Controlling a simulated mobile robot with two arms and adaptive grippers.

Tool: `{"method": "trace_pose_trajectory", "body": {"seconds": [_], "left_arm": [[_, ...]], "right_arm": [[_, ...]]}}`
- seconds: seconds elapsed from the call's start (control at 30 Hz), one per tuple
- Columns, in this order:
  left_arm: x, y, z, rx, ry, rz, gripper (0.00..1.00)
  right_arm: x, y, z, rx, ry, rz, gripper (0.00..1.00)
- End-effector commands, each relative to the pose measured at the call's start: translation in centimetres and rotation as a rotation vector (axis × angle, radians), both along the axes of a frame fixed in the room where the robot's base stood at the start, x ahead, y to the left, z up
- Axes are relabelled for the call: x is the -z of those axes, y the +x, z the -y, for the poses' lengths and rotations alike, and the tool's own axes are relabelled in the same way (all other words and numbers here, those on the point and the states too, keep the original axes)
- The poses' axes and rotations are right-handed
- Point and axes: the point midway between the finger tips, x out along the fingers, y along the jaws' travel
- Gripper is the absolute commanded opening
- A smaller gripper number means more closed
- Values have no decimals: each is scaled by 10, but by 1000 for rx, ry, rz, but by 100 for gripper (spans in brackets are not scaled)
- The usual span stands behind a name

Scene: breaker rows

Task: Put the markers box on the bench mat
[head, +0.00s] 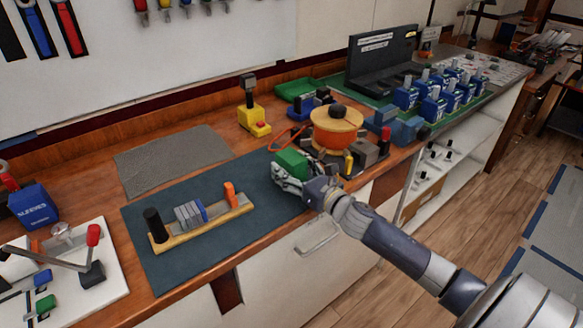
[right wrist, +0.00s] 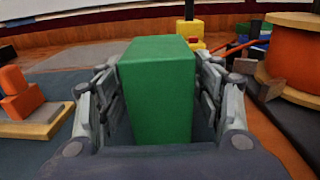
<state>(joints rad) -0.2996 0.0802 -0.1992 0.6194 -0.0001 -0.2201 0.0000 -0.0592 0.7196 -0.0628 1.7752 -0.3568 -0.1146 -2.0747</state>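A plain green box (head: 290,163), which may be the markers box, is at the right end of the dark blue bench mat (head: 256,178). No label on it can be read. In the right wrist view the green box (right wrist: 157,90) stands upright between the fingers of my right gripper (right wrist: 158,100). The fingers lie against its left and right sides, so the gripper looks shut on it. My right gripper (head: 286,178) hides the box's lower part in the head view; I cannot tell whether it touches the surface. My left gripper is not in view.
A wooden holder (head: 203,224) with a black knob, grey plates and an orange block occupies the mat's middle. An orange spool (head: 336,135) and a yellow device (head: 252,115) stand nearby. A grey mat (head: 172,158) lies bare behind. The blue mat has free room around the holder.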

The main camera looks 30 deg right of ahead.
Motion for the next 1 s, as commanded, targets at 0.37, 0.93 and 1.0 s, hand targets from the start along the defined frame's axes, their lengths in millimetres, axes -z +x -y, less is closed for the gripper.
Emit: {"method": "trace_pose_trajectory", "body": {"seconds": [0.37, 0.93, 1.0], "left_arm": [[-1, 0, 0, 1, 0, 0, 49], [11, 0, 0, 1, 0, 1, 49], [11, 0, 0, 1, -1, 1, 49]], "right_arm": [[0, -8, 1, 0, 0, -3, 61], [-1, -91, 7, 1, 0, -3, 61], [0, -100, 8, 1, 1, -2, 61]]}}
